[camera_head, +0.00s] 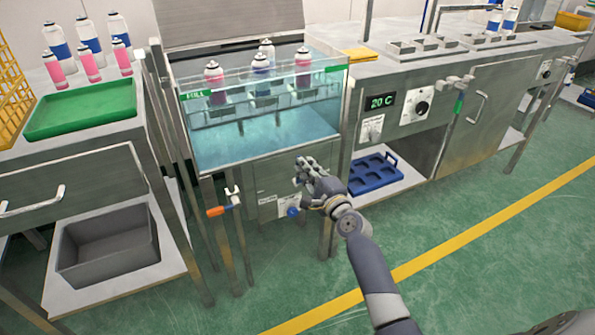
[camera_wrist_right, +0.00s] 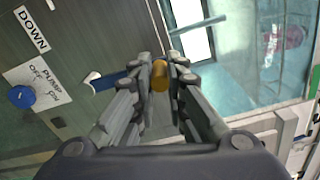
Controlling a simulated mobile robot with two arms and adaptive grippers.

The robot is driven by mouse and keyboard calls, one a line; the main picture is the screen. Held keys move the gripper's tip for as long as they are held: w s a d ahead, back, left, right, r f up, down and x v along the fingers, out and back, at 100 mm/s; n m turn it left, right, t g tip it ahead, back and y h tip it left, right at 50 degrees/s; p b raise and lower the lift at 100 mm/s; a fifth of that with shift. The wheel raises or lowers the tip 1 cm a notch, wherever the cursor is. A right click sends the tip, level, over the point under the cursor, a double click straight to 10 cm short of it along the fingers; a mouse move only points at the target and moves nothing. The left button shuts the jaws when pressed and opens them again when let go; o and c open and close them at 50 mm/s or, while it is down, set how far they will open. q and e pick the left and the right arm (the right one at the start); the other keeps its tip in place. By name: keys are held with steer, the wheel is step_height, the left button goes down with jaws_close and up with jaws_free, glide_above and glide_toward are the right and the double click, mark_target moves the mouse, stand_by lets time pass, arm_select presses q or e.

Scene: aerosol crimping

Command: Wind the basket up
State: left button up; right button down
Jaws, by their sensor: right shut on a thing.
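The basket (camera_head: 240,113) hangs in the glass-fronted water bath (camera_head: 215,152) and holds several pink and blue cans (camera_head: 262,68). Their white tops stand above the tank's front rim. I cannot tell how much of the basket is under water. My right gripper (camera_head: 303,168) is at the bath's front panel, right of centre. In the right wrist view its fingers (camera_wrist_right: 160,78) are shut on an orange-yellow knob (camera_wrist_right: 160,75). A blue bar (camera_wrist_right: 112,78) shows beside the knob. The fingers hide the rest of the part. My left gripper is not in view.
A pump switch with a blue knob (camera_wrist_right: 21,96) and a DOWN label (camera_wrist_right: 31,31) are on the panel close by. An orange-handled valve (camera_head: 216,211) sticks out at the left. A blue crate (camera_head: 373,174) lies on the shelf at right. The floor in front is clear.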

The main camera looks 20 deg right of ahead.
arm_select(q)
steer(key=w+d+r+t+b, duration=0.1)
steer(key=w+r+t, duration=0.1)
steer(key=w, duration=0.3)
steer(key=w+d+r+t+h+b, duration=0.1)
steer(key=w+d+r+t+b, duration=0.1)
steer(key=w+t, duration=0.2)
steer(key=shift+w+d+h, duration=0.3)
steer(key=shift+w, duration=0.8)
arm_select(e)
steer(key=d+f+m, duration=1)
steer(key=f+m, duration=0.1)
steer(key=m, duration=0.7)
steer(key=shift+d+f, duration=0.15)
steer(key=shift+d, duration=0.15)
steer(key=shift+f, duration=0.1)
steer(key=c, duration=1.6)
jaws_free()
steer(key=shift+o, duration=0.2)
steer(key=shift+w, duration=0.1)
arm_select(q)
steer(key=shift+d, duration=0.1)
arm_select(e)
steer(key=shift+r, duration=0.2)
